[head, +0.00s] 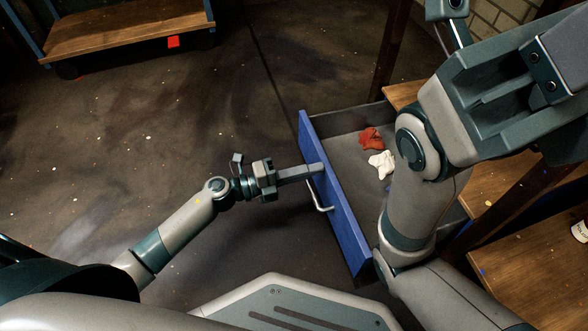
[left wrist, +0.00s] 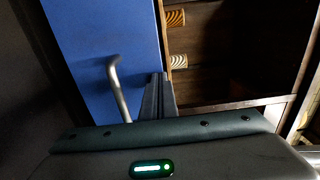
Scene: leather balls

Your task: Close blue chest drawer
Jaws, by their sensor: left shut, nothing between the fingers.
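The blue chest drawer (head: 335,197) is pulled open in the head view, with its blue front facing left and a metal handle (head: 319,200) on that front. Inside the drawer lie a red cloth (head: 370,139) and a white cloth (head: 382,164). My left gripper (head: 320,167) is shut and empty, its fingertips at the outer face of the blue front, just above the handle. In the left wrist view the fingers (left wrist: 158,92) are together beside the blue front (left wrist: 105,45) and the handle (left wrist: 118,88). My right arm covers part of the drawer; its fingers cannot be made out.
Wooden shelves (head: 510,235) stand at the right, with a white container (head: 580,231) at the edge. A wooden bench (head: 125,25) stands at the back left, with a red item (head: 173,42) near it.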

